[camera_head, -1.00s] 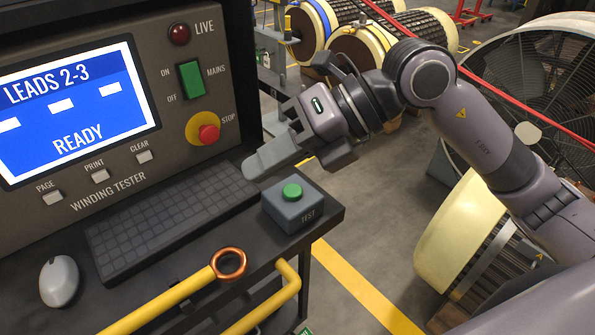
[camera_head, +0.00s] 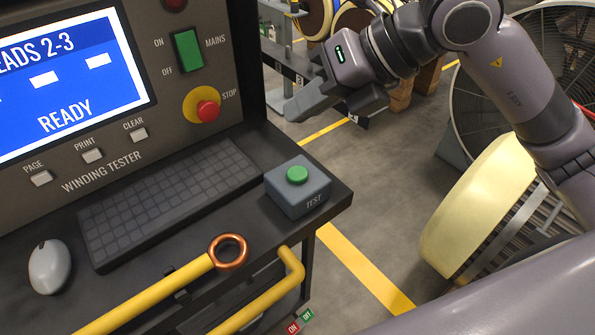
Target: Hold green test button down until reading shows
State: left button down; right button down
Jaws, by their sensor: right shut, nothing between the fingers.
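The green test button (camera_head: 297,174) sits on top of a small grey box (camera_head: 299,196) marked TEST, at the right front corner of the tester's shelf. Nothing touches the button. The tester screen (camera_head: 62,85) is blue and reads LEADS 2-3, short white dashes and READY; its left edge is cut off. My right gripper (camera_head: 292,112) is shut and empty, in the air above and behind the test box, with its fingers pointing left. My left gripper is out of view.
A keyboard (camera_head: 168,203) and a white mouse (camera_head: 49,267) lie on the shelf. A yellow probe with a copper ring (camera_head: 229,251) lies along the front edge, near a yellow rail (camera_head: 262,296). A red stop button (camera_head: 207,110) projects from the panel.

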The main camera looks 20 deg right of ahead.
jog(key=b, duration=0.5)
send_over(304, 173)
notch_tip(304, 173, down, 7)
jog(key=shift+f, duration=0.1)
jog(key=shift+f+b, duration=0.4)
dwell(1.1)
jog(key=shift+f+b, duration=0.4)
jog(key=shift+b, duration=0.05)
dwell(0.5)
